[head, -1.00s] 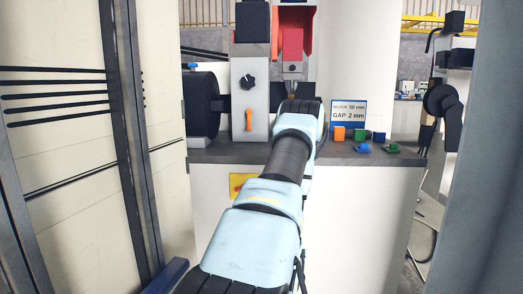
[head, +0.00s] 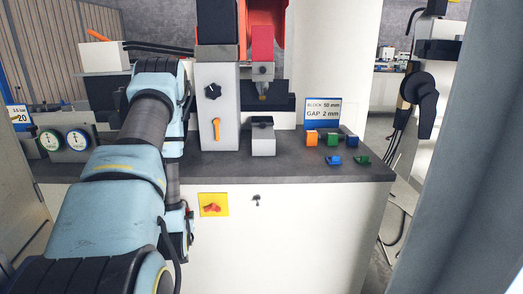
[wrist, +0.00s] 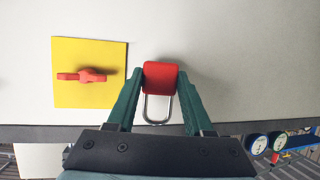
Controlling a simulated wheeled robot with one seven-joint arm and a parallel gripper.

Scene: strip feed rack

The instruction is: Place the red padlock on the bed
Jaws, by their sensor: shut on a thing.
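In the wrist view my gripper (wrist: 160,76) has its green fingers shut on the red padlock (wrist: 161,70). The padlock's steel shackle points down the picture, toward the gripper's palm. In front of it is a pale panel. In the head view my arm reaches forward on the left and bends down at the cabinet front; the gripper and padlock are hidden there. The dark grey bench top (head: 310,172) carries a press with a red ram (head: 262,43). A small grey block (head: 264,137) stands below the ram. I cannot tell which part is called the bed.
A yellow plate with a red handle (head: 213,205) is on the cabinet front; it shows beside the padlock in the wrist view (wrist: 60,95). Several coloured blocks (head: 312,138) and a blue sign (head: 323,112) stand at right. Dial gauges (head: 77,139) are at left.

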